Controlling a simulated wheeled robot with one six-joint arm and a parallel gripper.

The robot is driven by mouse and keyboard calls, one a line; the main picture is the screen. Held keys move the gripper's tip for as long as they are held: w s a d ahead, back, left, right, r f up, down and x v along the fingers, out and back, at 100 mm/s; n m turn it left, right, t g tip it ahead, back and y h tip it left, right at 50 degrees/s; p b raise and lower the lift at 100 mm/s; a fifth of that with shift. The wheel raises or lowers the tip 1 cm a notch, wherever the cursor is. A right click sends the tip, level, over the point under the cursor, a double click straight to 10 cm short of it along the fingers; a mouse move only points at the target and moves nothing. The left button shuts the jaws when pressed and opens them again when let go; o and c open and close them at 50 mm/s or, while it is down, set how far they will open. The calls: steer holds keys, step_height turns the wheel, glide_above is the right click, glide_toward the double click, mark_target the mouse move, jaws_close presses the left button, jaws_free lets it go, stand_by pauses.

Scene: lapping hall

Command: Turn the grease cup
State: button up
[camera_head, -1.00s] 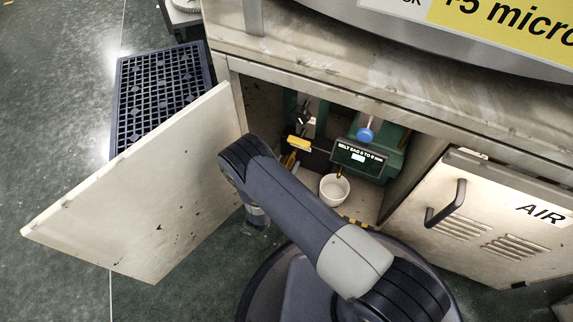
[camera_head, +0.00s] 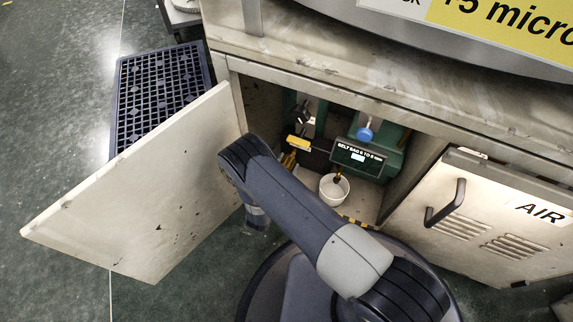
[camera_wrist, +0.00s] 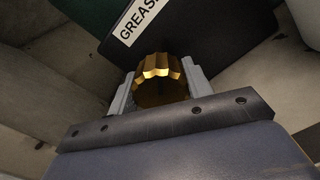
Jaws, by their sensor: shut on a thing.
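The grease cup is a ribbed brass cap (camera_wrist: 158,68) in the wrist view, in front of a black plate with a white label (camera_wrist: 140,17) on which "GREAS" can be read. My gripper (camera_wrist: 156,82) has a grey finger on each side of the cap and is shut on it. The lower part of the cup is hidden by the gripper body. In the head view my arm reaches toward the open cabinet, and its folded links hide the gripper; I cannot make out the grease cup clearly there.
The cabinet door (camera_head: 145,190) stands open at left. Inside are a white bucket (camera_head: 334,190), a "BELT SAG" display (camera_head: 359,157), a blue knob (camera_head: 365,134) and a yellow block (camera_head: 299,143). A closed "AIR" panel with a handle (camera_head: 446,203) is at right.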

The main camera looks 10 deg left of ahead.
stand_by(0.3)
steer(key=o, duration=1)
steer(key=shift+c, duration=0.2)
steer(key=shift+s, duration=0.15)
steer(key=p+v, duration=0.3)
steer(key=v, duration=0.7)
steer(key=shift+s, duration=0.25)
steer(key=shift+a, duration=0.1)
steer(key=b+x, duration=0.3)
steer(key=x, duration=0.8)
steer(key=shift+s, duration=0.1)
